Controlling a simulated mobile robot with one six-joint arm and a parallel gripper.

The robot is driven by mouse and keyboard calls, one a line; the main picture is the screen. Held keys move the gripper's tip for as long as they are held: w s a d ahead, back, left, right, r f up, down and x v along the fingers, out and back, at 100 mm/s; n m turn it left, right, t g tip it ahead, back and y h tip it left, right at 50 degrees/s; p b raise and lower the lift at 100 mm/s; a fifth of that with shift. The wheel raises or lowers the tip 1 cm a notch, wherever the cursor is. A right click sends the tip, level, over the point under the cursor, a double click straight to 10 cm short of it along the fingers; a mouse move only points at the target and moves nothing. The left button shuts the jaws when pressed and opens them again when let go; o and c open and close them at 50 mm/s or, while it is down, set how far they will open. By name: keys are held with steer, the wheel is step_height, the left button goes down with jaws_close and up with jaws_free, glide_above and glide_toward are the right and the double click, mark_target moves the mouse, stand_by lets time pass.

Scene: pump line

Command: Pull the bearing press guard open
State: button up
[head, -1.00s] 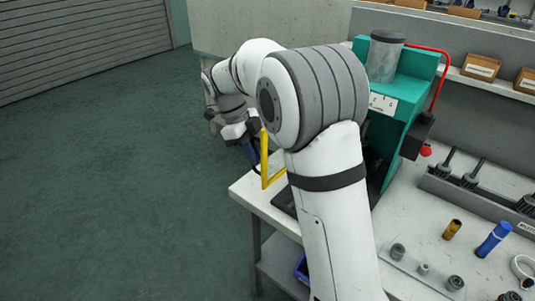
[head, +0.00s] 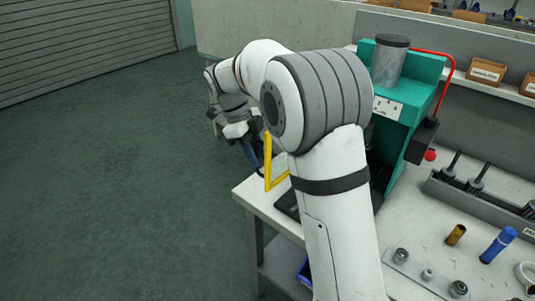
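The bearing press (head: 408,92) is a teal frame with a grey cylinder on top, standing on the bench behind my arm. The yellow-edged guard (head: 268,163) shows as a yellow frame beyond the bench's left edge, swung out from the press; my arm hides part of it. My gripper (head: 250,155) is at the guard's left side, by its yellow edge. Its fingers are small and dark, so I cannot tell whether they are closed on the guard.
The white bench (head: 262,204) holds a brass cylinder (head: 455,234), a blue tube (head: 498,244) and a plate with bearings (head: 427,274) at right. A rack with dark tools (head: 480,195) stands behind them. The green floor (head: 110,170) at left is clear.

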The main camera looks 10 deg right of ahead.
steer(key=v, duration=0.6)
steer(key=shift+a+r+p, duration=0.2)
steer(key=shift+r+p, duration=0.1)
steer(key=shift+r, duration=0.05)
steer(key=shift+w+r, duration=0.1)
